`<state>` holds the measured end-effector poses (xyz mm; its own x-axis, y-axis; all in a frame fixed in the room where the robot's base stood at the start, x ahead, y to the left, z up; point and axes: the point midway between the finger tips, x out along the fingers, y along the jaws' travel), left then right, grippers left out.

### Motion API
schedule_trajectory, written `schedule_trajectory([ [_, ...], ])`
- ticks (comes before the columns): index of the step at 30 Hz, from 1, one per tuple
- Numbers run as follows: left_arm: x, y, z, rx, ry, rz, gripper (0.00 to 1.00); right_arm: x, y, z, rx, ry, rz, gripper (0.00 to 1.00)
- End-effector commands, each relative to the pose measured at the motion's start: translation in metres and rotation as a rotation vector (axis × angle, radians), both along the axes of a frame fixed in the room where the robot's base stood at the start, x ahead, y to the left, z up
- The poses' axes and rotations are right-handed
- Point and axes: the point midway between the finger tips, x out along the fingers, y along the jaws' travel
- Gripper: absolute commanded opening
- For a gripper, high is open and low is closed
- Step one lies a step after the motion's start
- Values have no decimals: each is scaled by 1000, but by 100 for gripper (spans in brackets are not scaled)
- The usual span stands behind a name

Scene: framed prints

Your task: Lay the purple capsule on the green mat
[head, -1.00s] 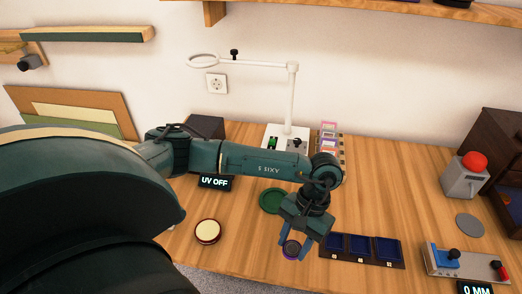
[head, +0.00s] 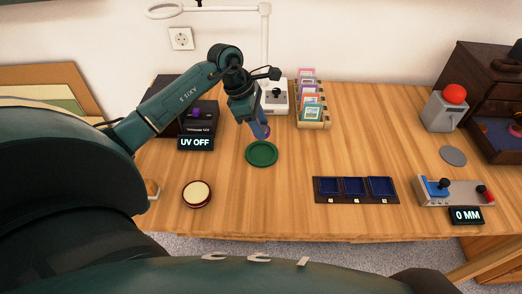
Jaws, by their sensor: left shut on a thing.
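The green mat (head: 261,154) is a round dark-green disc lying on the wooden table, left of centre in the head view. My left gripper (head: 262,131) points down just behind and above the mat's far edge. It is shut on the purple capsule (head: 266,131), which shows only as a small purple patch between the fingers. The fingers hide most of the capsule. I cannot tell how high it is held above the table. My right gripper is not in view.
A black box with a purple knob (head: 196,112) and a UV OFF display (head: 196,143) stands left of the mat. A card rack (head: 313,115) stands behind right. A blue three-part tray (head: 355,190) and a round cream-topped tin (head: 197,194) lie nearer.

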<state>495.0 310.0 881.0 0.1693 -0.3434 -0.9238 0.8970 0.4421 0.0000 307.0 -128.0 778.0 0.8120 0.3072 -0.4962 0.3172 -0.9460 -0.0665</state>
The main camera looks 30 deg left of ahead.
Motion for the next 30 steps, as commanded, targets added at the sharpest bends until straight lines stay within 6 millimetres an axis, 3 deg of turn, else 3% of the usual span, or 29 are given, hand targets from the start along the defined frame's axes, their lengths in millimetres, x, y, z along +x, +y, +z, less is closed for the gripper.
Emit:
schedule_trajectory([
  [4,-1,-1,-29,-3,4,-1,19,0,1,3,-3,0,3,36],
  [18,0,-1,-80,-2,1,-3,19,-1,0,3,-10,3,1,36],
  [29,0,0,-86,1,0,-5,19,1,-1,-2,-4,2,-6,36],
  [30,0,-1,-84,0,-1,-5,44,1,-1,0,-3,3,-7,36],
])
